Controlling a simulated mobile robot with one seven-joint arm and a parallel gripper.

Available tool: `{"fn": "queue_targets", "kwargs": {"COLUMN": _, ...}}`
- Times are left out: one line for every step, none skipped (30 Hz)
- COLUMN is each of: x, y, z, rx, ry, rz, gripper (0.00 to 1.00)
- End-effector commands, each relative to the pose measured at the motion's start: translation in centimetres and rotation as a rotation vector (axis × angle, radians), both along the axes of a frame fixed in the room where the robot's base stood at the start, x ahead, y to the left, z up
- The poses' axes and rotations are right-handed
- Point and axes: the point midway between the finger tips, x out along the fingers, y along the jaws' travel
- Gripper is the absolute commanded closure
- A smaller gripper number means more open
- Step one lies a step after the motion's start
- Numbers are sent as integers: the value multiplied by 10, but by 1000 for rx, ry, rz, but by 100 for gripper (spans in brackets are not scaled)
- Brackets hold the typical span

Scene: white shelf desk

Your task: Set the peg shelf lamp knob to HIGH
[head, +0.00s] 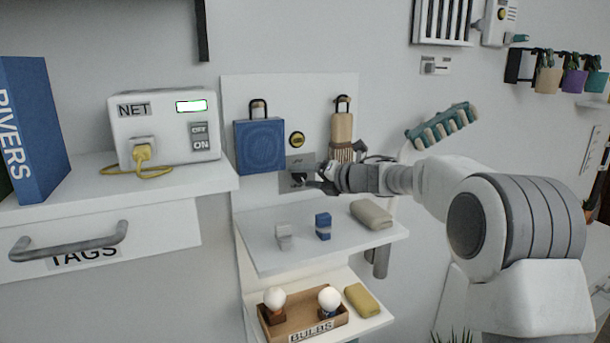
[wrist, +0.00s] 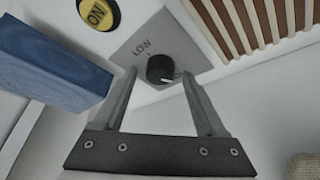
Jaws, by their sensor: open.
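The black round lamp knob (wrist: 159,67) sits on a grey plate (wrist: 180,48) in the wrist view, with the word LOW at the plate's upper left. A short white line on the knob points to the lower right; no HIGH label is readable. The plate also shows in the head view (head: 297,160), with the knob too small and covered there to read. My gripper (wrist: 158,74) is open, its two fingers reaching toward the plate on either side of the knob. It holds nothing, and contact cannot be told. In the head view my gripper (head: 312,179) is at the plate.
A blue hanging box (wrist: 50,65) is close on the left and a slatted wooden piece (wrist: 250,22) on the upper right. Below is a shelf (head: 270,260) with small blocks and a beige object (head: 371,214).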

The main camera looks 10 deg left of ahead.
Motion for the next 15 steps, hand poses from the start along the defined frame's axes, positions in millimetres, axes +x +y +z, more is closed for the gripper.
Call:
{"fn": "queue_targets", "kwargs": {"x": 1, "y": 3, "z": -1, "rx": 0, "ry": 2, "rz": 1, "gripper": 27}}
{"fn": "queue_targets", "kwargs": {"x": 1, "y": 4, "z": -1, "rx": 0, "ry": 2, "rz": 1, "gripper": 27}}
{"fn": "queue_targets", "kwargs": {"x": 2, "y": 4, "z": -1, "rx": 0, "ry": 0, "rz": 1, "gripper": 27}}
{"fn": "queue_targets", "kwargs": {"x": 2, "y": 5, "z": -2, "rx": 0, "ry": 0, "rz": 1, "gripper": 27}}
{"fn": "queue_targets", "kwargs": {"x": 2, "y": 5, "z": -2, "rx": 0, "ry": 0, "rz": 1, "gripper": 27}}
{"fn": "queue_targets", "kwargs": {"x": 2, "y": 5, "z": -2, "rx": 0, "ry": 0, "rz": 1, "gripper": 27}}
{"fn": "queue_targets", "kwargs": {"x": 2, "y": 5, "z": -2, "rx": 0, "ry": 0, "rz": 1, "gripper": 27}}
{"fn": "queue_targets", "kwargs": {"x": 2, "y": 5, "z": -2, "rx": 0, "ry": 0, "rz": 1, "gripper": 27}}
{"fn": "queue_targets", "kwargs": {"x": 2, "y": 5, "z": -2, "rx": 0, "ry": 0, "rz": 1, "gripper": 27}}
{"fn": "queue_targets", "kwargs": {"x": 2, "y": 5, "z": -2, "rx": 0, "ry": 0, "rz": 1, "gripper": 27}}
{"fn": "queue_targets", "kwargs": {"x": 2, "y": 5, "z": -2, "rx": 0, "ry": 0, "rz": 1, "gripper": 27}}
{"fn": "queue_targets", "kwargs": {"x": 2, "y": 5, "z": -2, "rx": 0, "ry": 0, "rz": 1, "gripper": 34}}
{"fn": "queue_targets", "kwargs": {"x": 2, "y": 5, "z": -2, "rx": 0, "ry": 0, "rz": 1, "gripper": 39}}
{"fn": "queue_targets", "kwargs": {"x": 2, "y": 5, "z": -2, "rx": 0, "ry": 0, "rz": 1, "gripper": 45}}
{"fn": "queue_targets", "kwargs": {"x": 2, "y": 5, "z": -2, "rx": 0, "ry": 0, "rz": 1, "gripper": 52}}
